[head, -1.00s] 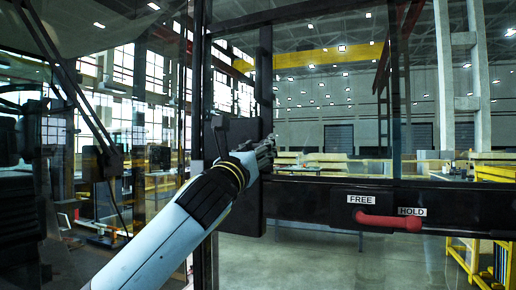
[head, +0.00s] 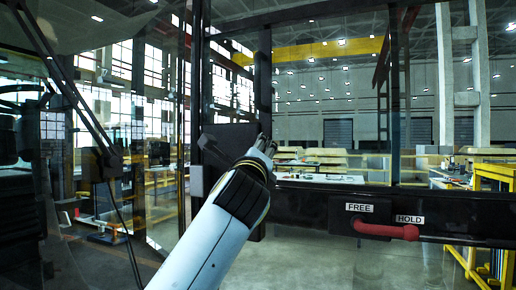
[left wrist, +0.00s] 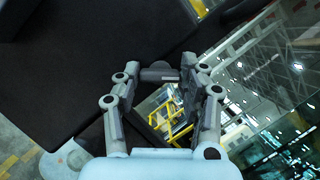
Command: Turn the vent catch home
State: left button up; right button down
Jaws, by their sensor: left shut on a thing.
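A red lever (head: 386,230) lies nearly level on the black sill, under a FREE label (head: 359,208) and a HOLD label (head: 410,219). Its rounded end is at the right, just below HOLD; it looks like the vent catch. My left gripper (head: 264,147) is well to the left of it, apart from it, in front of a black panel beside the dark post. In the left wrist view my left gripper (left wrist: 160,88) has its fingers closed about a small dark grey bar (left wrist: 159,74) at the black panel. The exact contact is hard to see. My right gripper is out of view.
The black sill (head: 460,230) runs across the right half, with glass above it. The black panel (head: 228,138) and upright frame posts stand around my left gripper. Yellow racks (head: 492,175) and benches are beyond the glass.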

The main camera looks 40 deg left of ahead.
pick_arm(q)
jog(key=shift+r+n+g+p, duration=0.1)
jog(key=shift+n+g+p, duration=0.8)
jog(key=shift+n+p, duration=0.95)
jog(key=shift+r+n+g+p, duration=0.1)
jog(key=shift+n+g+p, duration=0.85)
jog(key=shift+n, duration=1.6)
jog(key=shift+f, duration=0.1)
jog(key=o, duration=1.2)
jog(key=shift+c, duration=0.2)
